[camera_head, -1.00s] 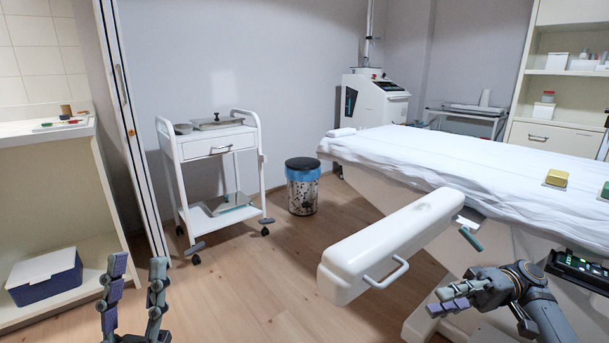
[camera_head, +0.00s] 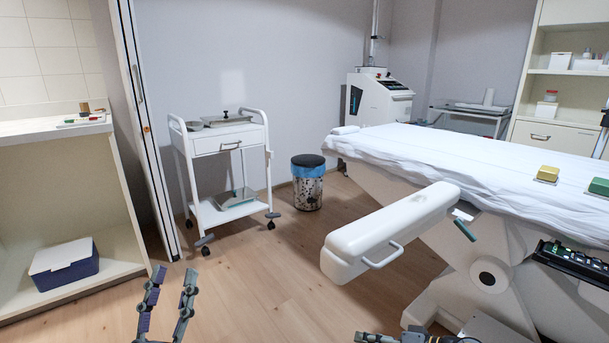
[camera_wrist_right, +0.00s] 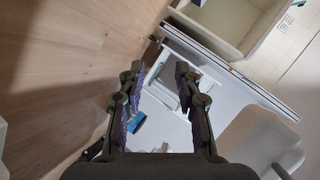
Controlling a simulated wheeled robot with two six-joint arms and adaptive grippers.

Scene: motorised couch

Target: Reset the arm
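My left gripper (camera_head: 174,274) is at the bottom left of the head view, fingers up and apart, with only floor between them. My right gripper (camera_head: 385,338) is mostly cut off at the bottom edge of the head view, left of the couch base. In the right wrist view, my right gripper (camera_wrist_right: 161,70) has its two fingers spread and nothing between them. The motorised couch (camera_head: 440,150) has a white sheet and a white armrest (camera_head: 385,240) with a handle. A black control panel (camera_head: 572,260) with lit green buttons is on its side.
A white trolley (camera_head: 222,144) and a bin (camera_head: 307,185) stand by the wall. A blue box with a white lid (camera_head: 65,267) sits on the left shelf. Yellow (camera_head: 547,174) and green (camera_head: 598,187) blocks lie on the couch. Floor between trolley and armrest is clear.

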